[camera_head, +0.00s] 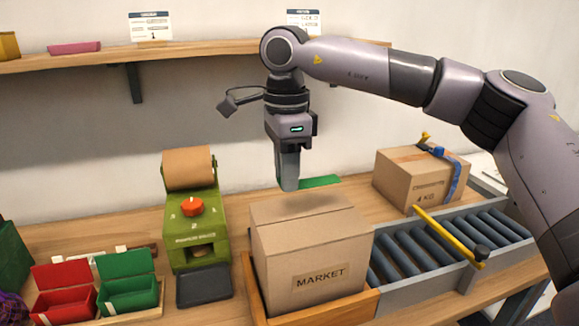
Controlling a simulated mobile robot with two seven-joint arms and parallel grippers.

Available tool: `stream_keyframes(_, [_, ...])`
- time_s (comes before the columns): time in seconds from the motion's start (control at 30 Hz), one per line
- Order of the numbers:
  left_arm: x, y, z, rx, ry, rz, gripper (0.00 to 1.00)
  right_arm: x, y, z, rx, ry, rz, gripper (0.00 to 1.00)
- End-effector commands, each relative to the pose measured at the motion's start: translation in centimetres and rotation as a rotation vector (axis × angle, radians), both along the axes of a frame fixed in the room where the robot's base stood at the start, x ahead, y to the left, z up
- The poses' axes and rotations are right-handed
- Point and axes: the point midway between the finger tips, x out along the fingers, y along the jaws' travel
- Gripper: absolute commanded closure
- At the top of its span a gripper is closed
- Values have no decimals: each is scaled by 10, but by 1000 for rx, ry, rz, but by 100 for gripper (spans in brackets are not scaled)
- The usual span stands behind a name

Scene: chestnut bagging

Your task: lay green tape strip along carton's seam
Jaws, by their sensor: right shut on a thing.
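The closed brown carton (310,245) with a MARKET label stands in a wooden tray (371,292) at the bench's front middle. A seam runs across its top. My right gripper (289,187) points down over the carton's back part, shut on one end of the green tape strip (320,182). The strip sticks out to the right of the fingers, roughly flat, and appears above the carton's top with a shadow below it. The fingers hide the held end. My left gripper is not in view.
A green machine (196,232) with a brown roll stands left of the carton. Red (65,291) and green (127,281) boxes lie further left. A roller conveyor (430,255) with a yellow bar and another carton (418,178) are on the right. A shelf (100,58) runs behind.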

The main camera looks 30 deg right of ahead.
Motion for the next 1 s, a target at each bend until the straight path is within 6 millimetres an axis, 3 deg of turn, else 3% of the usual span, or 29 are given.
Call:
stream_keyframes(0.27, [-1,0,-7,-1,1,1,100,0,1,-7,0,1,-7,100])
stream_keyframes(0.8, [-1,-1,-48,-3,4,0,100,0,1,-56,0,0,-6,100])
stream_keyframes(1.0, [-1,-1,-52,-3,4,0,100,0,1,-65,0,1,-6,100])
